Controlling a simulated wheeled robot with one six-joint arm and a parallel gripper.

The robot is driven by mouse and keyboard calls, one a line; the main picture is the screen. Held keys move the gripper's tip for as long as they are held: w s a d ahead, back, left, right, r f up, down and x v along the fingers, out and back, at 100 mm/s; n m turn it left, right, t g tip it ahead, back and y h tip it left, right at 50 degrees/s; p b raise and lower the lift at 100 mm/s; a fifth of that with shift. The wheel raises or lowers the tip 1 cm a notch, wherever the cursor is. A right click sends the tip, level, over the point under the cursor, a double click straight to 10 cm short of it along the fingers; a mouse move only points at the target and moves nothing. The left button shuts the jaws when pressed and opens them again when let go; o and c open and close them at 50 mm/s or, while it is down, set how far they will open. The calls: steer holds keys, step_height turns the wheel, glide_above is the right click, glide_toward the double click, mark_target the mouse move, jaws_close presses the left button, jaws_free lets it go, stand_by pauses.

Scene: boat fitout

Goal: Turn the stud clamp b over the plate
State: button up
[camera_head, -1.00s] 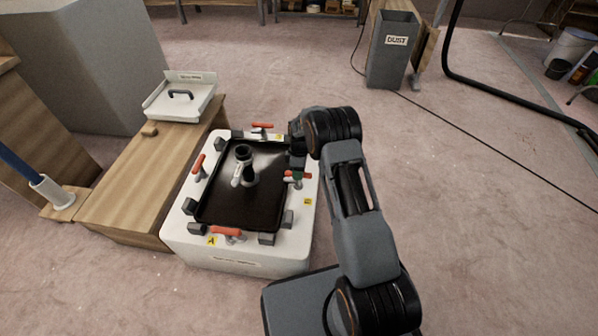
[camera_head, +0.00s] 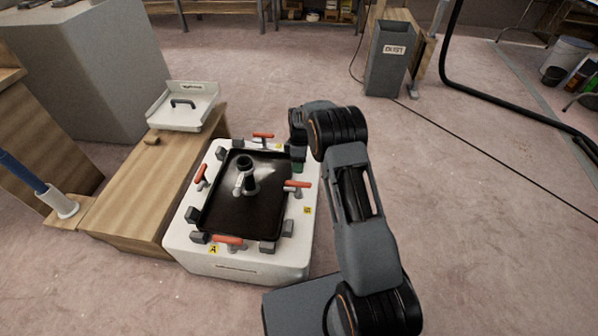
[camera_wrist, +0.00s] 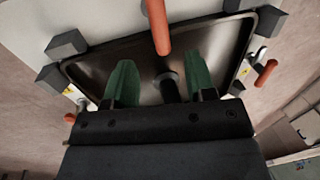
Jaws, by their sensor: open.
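Stud clamp b, with a red handle (camera_head: 298,184), stands at the right edge of the black plate (camera_head: 225,215), near a yellow label (camera_head: 307,210). Its handle lies crosswise to that edge. My gripper (camera_head: 298,158) is just behind and above this clamp. In the wrist view, the green fingers of my gripper (camera_wrist: 160,80) are apart and empty. A red handle (camera_wrist: 156,25), seemingly clamp b's, reaches across the rim with its end over the plate (camera_wrist: 215,50). The gripper body hides part of the plate there.
Other red-handled clamps stand at the front (camera_head: 228,240), left (camera_head: 201,174) and back (camera_head: 263,136) edges. Grey blocks surround the plate on the white stand (camera_head: 240,262). A white tray (camera_head: 183,115) sits on the wooden bench at left.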

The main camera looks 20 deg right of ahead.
steer(key=shift+w+d+r+p, duration=0.1)
steer(key=shift+w+r+p, duration=0.1)
steer(key=shift+r, duration=0.6)
steer(key=shift+w+r+p, duration=0.1)
steer(key=shift+r+p, duration=0.1)
steer(key=shift+r, duration=0.6)
steer(key=shift+w+d+r+p, duration=0.1)
steer(key=shift+w+r+p, duration=0.1)
steer(key=shift+r, duration=0.6)
steer(key=s+r+m+t+p, duration=0.1)
steer(key=s+r+m+p, duration=0.3)
steer(key=r, duration=0.6)
steer(key=s+r+t+p, duration=0.1)
steer(key=s+r+p, duration=0.2)
steer(key=r+p, duration=0.5)
steer(key=s+r+m+p, duration=0.2)
steer(key=s+r+p, duration=0.1)
steer(key=r, duration=0.9)
steer(key=s+a+r+m+t+p, duration=0.1)
steer(key=s+r+m+t+p, duration=0.2)
steer(key=s+r+m+p, duration=0.4)
steer(key=shift+s+r+m+t+h+p, duration=0.35)
steer(key=shift+s+r+p, duration=3.75)
steer(key=shift+s+r, duration=2.3)
steer(key=shift+w+a+r, duration=0.1)
